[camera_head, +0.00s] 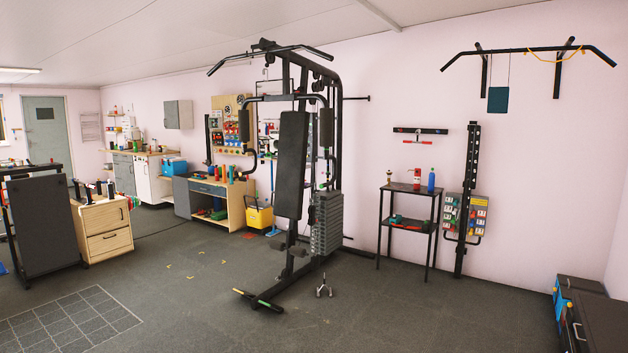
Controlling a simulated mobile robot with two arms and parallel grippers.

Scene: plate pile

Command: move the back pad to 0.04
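The back pad (291,165) is a long dark upright pad on the front of the multi-gym (337,150) in the middle of the view. It is slightly tilted, with its lower end near the frame's lower rollers (291,246). Its rear side and its mount are hidden. A weight stack (326,224) stands just right of the pad. Neither of my grippers shows in the head view, and nothing is seen touching the pad.
Open grey floor lies in front of the gym. A foot bar (258,300) sticks out low at its front, and a small metal item (324,286) stands beside it. A black side table (408,226) stands right, a wooden drawer unit (104,227) left.

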